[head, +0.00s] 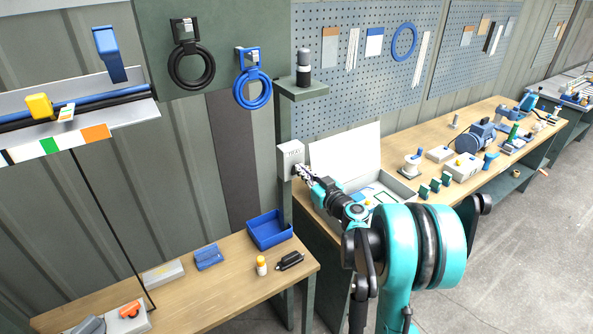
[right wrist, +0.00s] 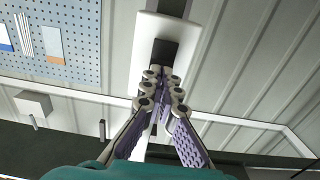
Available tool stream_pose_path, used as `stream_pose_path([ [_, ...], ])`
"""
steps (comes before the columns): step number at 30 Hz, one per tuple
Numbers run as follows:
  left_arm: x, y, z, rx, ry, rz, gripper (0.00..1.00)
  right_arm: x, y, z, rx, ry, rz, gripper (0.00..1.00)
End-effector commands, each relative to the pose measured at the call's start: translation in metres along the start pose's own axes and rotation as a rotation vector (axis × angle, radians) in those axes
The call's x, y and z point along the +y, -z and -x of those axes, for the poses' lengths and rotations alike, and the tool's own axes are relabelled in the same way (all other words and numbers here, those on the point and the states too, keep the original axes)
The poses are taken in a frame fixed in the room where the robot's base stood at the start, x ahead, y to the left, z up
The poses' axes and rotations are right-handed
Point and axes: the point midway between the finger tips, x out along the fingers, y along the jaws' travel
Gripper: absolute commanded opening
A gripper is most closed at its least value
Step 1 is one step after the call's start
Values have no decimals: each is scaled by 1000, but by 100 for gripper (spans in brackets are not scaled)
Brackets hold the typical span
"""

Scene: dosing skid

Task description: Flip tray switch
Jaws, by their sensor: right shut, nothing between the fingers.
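The tray switch is a light grey box (head: 289,156) with dark lettering on a post between the two benches. In the right wrist view its pale plate (right wrist: 150,27) shows upright, with a dark switch part (right wrist: 163,52) in its middle. My right gripper (head: 300,172) is at the lower right of the box in the head view. In the wrist view the right gripper's fingertips (right wrist: 164,78) are together and empty, overlapping the lower end of the dark part. I cannot tell if they touch it. The fingers hide part of the switch, so its position is unclear. My left gripper is not in view.
An open case (head: 343,148) with a raised white lid lies on the right bench, close by my right arm. A blue bin (head: 268,231) stands on the lower left bench. A small shelf (head: 302,90) with a dark cylinder juts out above the switch box.

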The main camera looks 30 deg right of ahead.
Motion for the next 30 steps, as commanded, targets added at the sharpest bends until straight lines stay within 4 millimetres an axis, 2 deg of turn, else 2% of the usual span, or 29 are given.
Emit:
stream_pose_path([
  [14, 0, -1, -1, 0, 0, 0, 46, 0, 0, -6, 0, 0, 0, 0],
  [30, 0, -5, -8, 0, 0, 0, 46, 1, 0, 50, 0, -2, 0, 0],
])
